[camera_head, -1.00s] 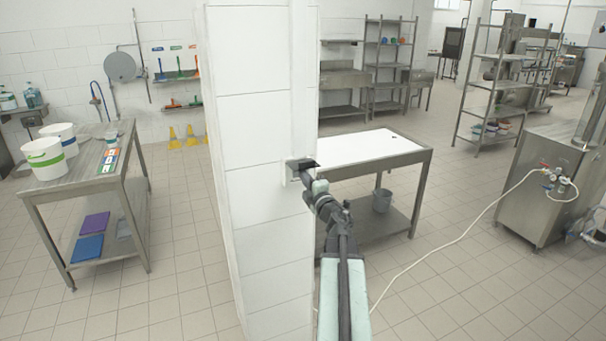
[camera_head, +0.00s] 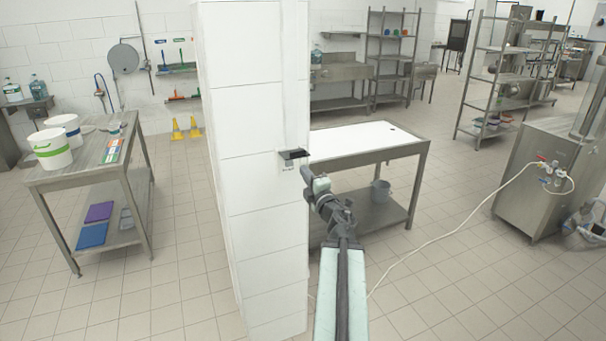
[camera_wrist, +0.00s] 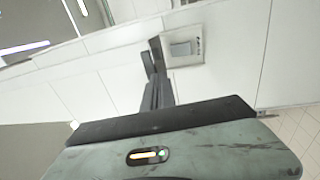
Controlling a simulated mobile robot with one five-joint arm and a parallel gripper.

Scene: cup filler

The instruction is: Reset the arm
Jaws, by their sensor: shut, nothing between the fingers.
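My arm (camera_head: 335,215) reaches forward to the white tiled pillar (camera_head: 255,215). My gripper (camera_head: 293,155) is at its end, close to the pillar's face. In the wrist view my gripper (camera_wrist: 152,66) shows as dark fingers that are shut and empty. A wall switch (camera_wrist: 181,49) with a grey rocker in a pale square plate sits just right of the fingertips in that view. I cannot tell whether the fingers touch the plate or the pillar. In the head view the switch is mostly hidden behind my gripper.
A steel table with a white top (camera_head: 365,144) stands right of the pillar, close to my arm. A steel table (camera_head: 75,178) with white buckets (camera_head: 50,150) stands on the left. A steel cabinet (camera_head: 545,180) with a pale hose is on the right. The floor between is open.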

